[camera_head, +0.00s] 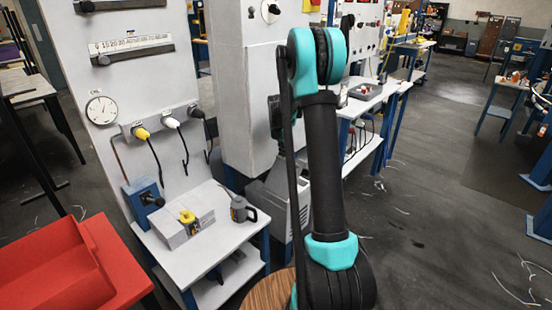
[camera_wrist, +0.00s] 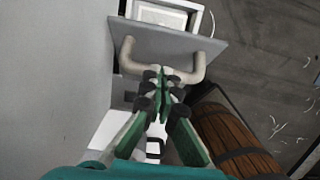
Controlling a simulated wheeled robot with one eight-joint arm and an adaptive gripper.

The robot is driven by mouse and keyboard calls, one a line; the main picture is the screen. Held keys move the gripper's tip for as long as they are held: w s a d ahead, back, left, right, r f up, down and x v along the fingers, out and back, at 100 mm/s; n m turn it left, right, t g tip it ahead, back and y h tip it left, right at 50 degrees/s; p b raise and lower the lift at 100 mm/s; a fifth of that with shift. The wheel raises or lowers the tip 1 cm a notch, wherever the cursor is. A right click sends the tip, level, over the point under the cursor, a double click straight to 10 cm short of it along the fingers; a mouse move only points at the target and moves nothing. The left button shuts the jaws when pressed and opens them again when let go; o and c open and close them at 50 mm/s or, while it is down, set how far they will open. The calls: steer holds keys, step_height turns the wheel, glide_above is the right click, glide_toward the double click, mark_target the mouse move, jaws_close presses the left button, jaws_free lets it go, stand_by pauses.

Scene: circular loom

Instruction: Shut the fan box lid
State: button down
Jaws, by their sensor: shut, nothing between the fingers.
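In the wrist view the fan box lid (camera_wrist: 172,42) is a flat grey panel with a beige U-shaped handle (camera_wrist: 198,68). It stands open, away from the box's pale framed opening (camera_wrist: 168,14), which shows beyond its upper edge. My gripper (camera_wrist: 163,74) has green fingers with dark joints, closed together with nothing between them. Its tips overlap the middle of the handle in the picture; I cannot tell whether they touch it. In the head view my arm covers the gripper and most of this area, and I cannot make out the lid there.
A wooden barrel (camera_wrist: 235,138) stands right of my gripper. A grey cabinet wall (camera_wrist: 55,75) fills the left of the wrist view. Open floor (camera_head: 425,200) lies right.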

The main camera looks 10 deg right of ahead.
mark_target(290, 159)
steer(key=w+d, duration=0.1)
steer(key=w+d+f+g+y, duration=0.1)
steer(key=d+f+y, duration=0.1)
steer(key=shift+w+d+f, duration=0.25)
steer(key=shift+w+d, duration=0.15)
steer(key=shift+w+d+f, duration=0.7)
steer(key=shift+d+f, duration=0.25)
steer(key=shift+f, duration=0.5)
steer(key=shift+w+d+f, duration=0.65)
steer(key=shift+d+f, duration=0.3)
steer(key=shift+f, duration=0.55)
steer(key=shift+w+d+f, duration=0.7)
steer(key=shift+d+f, duration=0.25)
steer(key=shift+f, duration=0.5)
